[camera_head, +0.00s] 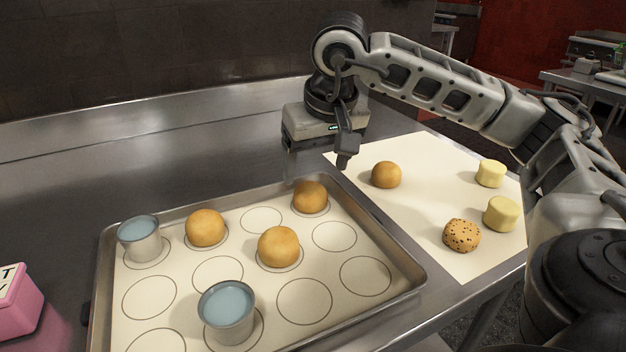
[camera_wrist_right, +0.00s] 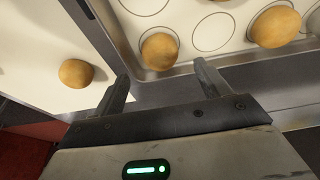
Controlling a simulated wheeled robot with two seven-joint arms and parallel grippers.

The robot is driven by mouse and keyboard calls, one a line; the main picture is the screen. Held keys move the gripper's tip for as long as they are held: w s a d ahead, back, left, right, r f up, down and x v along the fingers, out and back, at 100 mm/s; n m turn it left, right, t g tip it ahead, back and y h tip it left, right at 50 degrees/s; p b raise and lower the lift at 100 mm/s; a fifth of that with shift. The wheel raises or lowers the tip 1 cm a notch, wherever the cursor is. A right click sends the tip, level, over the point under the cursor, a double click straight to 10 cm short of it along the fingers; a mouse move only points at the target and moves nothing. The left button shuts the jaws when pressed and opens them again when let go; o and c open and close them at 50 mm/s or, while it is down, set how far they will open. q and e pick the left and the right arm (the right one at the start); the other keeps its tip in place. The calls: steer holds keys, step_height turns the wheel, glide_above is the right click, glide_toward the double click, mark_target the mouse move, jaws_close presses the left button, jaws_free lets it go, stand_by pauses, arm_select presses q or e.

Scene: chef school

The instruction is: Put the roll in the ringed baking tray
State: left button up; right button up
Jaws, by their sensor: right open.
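The ringed baking tray (camera_head: 411,271) holds a sheet printed with circles. Three plain brown rolls stand on its rings: one at the back left (camera_head: 204,228), one in the middle (camera_head: 279,246) and one at the back right (camera_head: 310,197). Another plain roll (camera_head: 386,175) lies on the cream sheet right of the tray; it also shows in the right wrist view (camera_wrist_right: 76,73). My right gripper (camera_head: 318,165) is open and empty above the tray's back right edge. In the right wrist view, the back right roll (camera_wrist_right: 159,51) shows beyond and between its fingertips (camera_wrist_right: 163,78). My left gripper is out of view.
Two metal cups with pale blue tops (camera_head: 140,240) (camera_head: 227,308) stand on tray rings. A seeded roll (camera_head: 462,235) and two yellow cylinders (camera_head: 491,173) (camera_head: 502,214) lie on the cream sheet (camera_head: 430,152). A pink box (camera_head: 18,308) stands left. Several rings are empty.

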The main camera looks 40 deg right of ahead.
steer(key=v, duration=0.5)
steer(key=shift+r, duration=0.15)
steer(key=shift+s, duration=0.15)
